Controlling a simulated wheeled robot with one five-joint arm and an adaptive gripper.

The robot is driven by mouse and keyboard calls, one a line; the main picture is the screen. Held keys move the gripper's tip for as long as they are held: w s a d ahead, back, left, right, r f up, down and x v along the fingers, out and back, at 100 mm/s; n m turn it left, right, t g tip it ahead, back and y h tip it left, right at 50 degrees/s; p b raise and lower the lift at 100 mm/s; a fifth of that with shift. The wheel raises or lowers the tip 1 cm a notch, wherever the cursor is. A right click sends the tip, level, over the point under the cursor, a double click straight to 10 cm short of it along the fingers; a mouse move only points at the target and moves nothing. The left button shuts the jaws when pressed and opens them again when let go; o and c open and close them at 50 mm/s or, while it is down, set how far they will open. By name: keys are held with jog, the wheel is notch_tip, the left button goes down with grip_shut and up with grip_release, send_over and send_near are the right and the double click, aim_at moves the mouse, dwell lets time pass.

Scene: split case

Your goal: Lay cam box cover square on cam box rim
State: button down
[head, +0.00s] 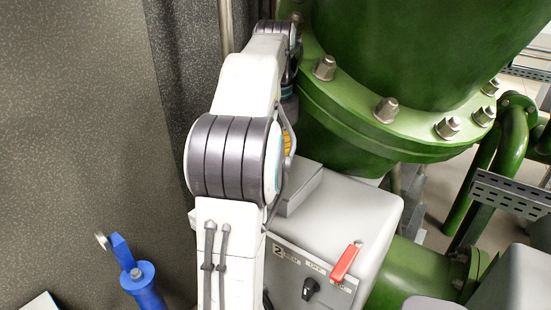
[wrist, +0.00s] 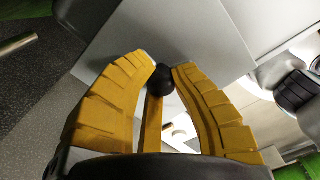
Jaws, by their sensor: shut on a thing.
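In the wrist view, the yellow fingers of my gripper (wrist: 164,74) are closed on a dark round knob (wrist: 160,80). The knob is against a flat grey plate, which I take as the cam box cover (wrist: 185,35). In the head view my arm hides most of my gripper, and only a bit of yellow finger (head: 288,142) shows. Below it, a grey box-like shape (head: 303,188) stands at the top of a grey cabinet. I cannot tell whether that is the cover or the cam box. The rim cannot be made out, so the cover's fit on it is hidden.
The grey cabinet (head: 365,205) has a red lever (head: 345,262) and a black rotary switch (head: 310,288) on its front. A large green bolted flange (head: 350,130) stands close behind. A blue fitting (head: 138,275) is at lower left, before a dark speckled surface.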

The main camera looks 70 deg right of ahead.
jog(key=shift+f, duration=0.15)
jog(key=shift+a+f+b, duration=0.1)
jog(key=shift+f+b, duration=0.25)
jog(key=shift+f, duration=0.25)
jog(key=c, duration=1.2)
grip_release()
jog(key=shift+r, duration=0.15)
jog(key=shift+r+p, duration=1.8)
jog(key=shift+r, duration=2.55)
